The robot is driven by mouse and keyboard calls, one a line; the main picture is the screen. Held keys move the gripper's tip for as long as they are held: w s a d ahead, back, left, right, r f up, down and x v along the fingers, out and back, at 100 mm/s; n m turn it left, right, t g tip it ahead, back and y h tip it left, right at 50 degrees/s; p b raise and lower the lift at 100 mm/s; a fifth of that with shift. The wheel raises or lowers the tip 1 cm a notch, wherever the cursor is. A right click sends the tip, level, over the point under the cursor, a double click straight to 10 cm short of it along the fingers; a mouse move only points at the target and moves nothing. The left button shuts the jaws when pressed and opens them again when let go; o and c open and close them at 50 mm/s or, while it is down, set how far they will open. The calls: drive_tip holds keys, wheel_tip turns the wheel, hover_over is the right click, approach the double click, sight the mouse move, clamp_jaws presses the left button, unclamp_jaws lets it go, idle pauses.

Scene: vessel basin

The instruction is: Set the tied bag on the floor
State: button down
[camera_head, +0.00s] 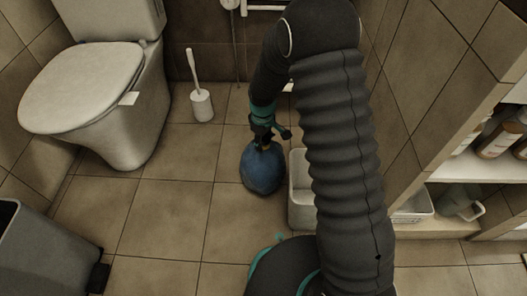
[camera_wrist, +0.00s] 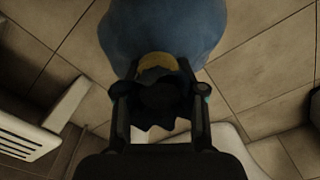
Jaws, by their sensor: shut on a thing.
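The tied bag (camera_head: 262,169) is blue and rounded, with its neck pointing up. It hangs below my gripper (camera_head: 264,140), close to the tiled floor (camera_head: 180,215). I cannot tell whether its underside touches the floor. In the wrist view the bag (camera_wrist: 165,28) fills the upper middle, with a yellow tie (camera_wrist: 158,61) around its neck. My gripper (camera_wrist: 160,105) is shut on the dark gathered neck of the bag, between its two fingers.
A white bin (camera_head: 300,203) stands just right of the bag, partly hidden by my arm. A toilet (camera_head: 100,100) and a toilet brush (camera_head: 201,103) are to the left. A grey bin (camera_head: 45,255) is at lower left. Floor left of the bag is clear.

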sight(263, 172)
drive_tip(key=shift+f+b, duration=0.35)
drive_tip(key=shift+f, duration=2.1)
drive_tip(key=c, duration=0.7)
unclamp_jaws()
